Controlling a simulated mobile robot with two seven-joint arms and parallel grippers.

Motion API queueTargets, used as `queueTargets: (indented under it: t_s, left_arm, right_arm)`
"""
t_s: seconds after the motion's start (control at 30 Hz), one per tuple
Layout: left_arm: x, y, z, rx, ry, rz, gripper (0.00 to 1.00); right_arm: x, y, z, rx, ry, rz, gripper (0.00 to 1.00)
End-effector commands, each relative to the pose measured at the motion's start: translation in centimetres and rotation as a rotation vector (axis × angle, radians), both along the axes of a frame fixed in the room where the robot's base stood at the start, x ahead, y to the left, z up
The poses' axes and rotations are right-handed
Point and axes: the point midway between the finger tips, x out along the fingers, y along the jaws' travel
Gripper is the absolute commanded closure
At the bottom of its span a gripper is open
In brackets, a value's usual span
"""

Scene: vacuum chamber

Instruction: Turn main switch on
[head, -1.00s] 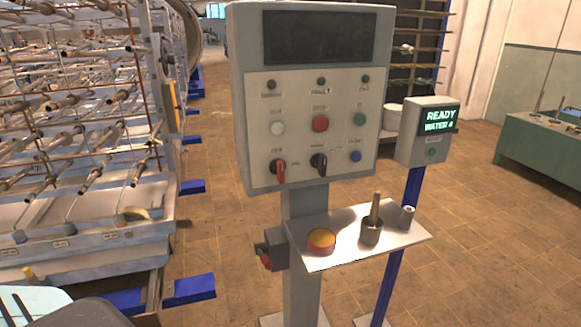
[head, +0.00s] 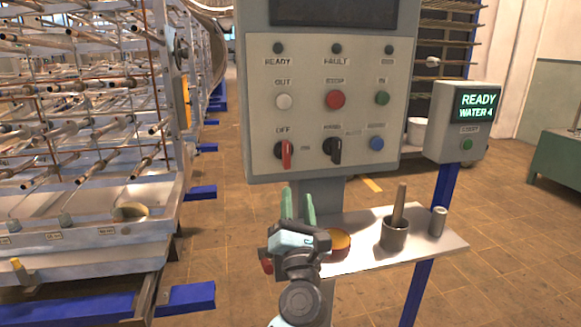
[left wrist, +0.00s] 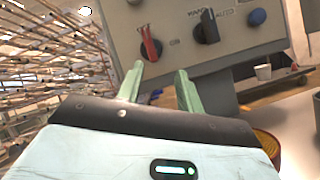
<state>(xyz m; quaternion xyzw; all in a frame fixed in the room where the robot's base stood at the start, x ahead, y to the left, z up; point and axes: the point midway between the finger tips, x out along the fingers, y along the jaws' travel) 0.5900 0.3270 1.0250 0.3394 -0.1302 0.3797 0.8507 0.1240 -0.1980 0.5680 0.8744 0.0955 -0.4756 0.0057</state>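The control panel (head: 315,70) stands upright on a grey post. At its lower left is a red-handled rotary switch (head: 285,152), marked OFF above, its handle roughly vertical. It also shows in the left wrist view (left wrist: 150,46). A black rotary switch (head: 335,150) sits to its right. My left gripper (head: 298,192) is just below the panel, below the red switch, fingers pointing up. Its green fingers are apart with nothing between them, also in the left wrist view (left wrist: 160,72). A red part (head: 265,262) on the post's side is mostly hidden by my gripper. My right gripper is not in view.
A shelf (head: 440,250) right of my gripper holds a yellow-topped round container (head: 337,243), a cup with a pestle (head: 394,233) and a small cylinder (head: 438,221). A READY display box (head: 460,122) stands at right. A large rod rack (head: 80,120) fills the left.

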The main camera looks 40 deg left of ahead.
Motion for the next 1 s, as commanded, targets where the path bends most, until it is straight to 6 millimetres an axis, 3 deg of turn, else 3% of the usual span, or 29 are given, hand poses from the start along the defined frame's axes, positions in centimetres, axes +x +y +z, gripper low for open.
queueTargets:
  t_s: [0.1, 0.3, 0.67, 1.0]
  left_arm:
    - [1.2, 1.4, 2.3, -0.215, -0.145, -0.028, 0.64]
    - [2.1, 2.3, 4.6, -0.414, -0.271, -0.07, 0.64]
    - [2.6, 2.9, 5.4, -0.445, -0.292, -0.078, 0.64]
    - [5.4, 6.3, 7.3, -0.442, -0.291, -0.076, 0.64]
  right_arm:
    - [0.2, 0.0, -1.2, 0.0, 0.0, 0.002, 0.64]
    - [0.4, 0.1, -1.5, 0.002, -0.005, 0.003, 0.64]
    - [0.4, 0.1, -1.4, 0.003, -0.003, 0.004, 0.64]
    - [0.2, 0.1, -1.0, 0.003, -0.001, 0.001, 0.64]
